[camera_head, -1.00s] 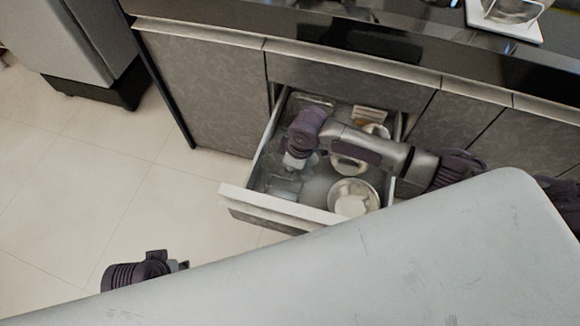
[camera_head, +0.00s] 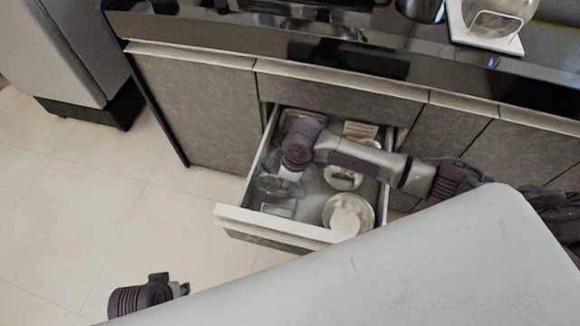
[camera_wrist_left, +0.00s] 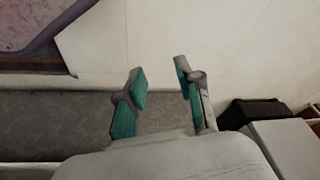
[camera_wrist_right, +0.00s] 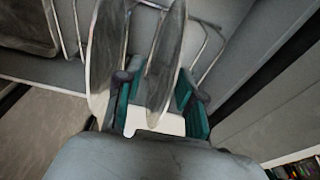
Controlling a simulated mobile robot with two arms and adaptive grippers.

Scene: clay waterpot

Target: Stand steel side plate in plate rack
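Two thin metallic plates stand on edge in a wire rack (camera_wrist_right: 208,42) inside the open drawer. In the right wrist view, one plate (camera_wrist_right: 166,60) stands between the fingertips of my right gripper (camera_wrist_right: 158,100). The other plate (camera_wrist_right: 104,50) is left of the left finger. The right fingers are apart, with gaps beside the plate. A small white piece (camera_wrist_right: 152,122) shows between the fingers; I cannot tell what it is. The plates also show in the head view (camera_head: 275,186), partly under my right arm. My left gripper (camera_wrist_left: 160,85) is open and empty over the floor.
The drawer (camera_head: 275,222) also holds a round metal bowl with a pale item (camera_head: 348,212), another round dish (camera_head: 343,178) and items at the back. The counter (camera_head: 330,40) is above. A grey cabinet (camera_head: 60,50) stands far left. The floor (camera_head: 130,210) left of the drawer is clear.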

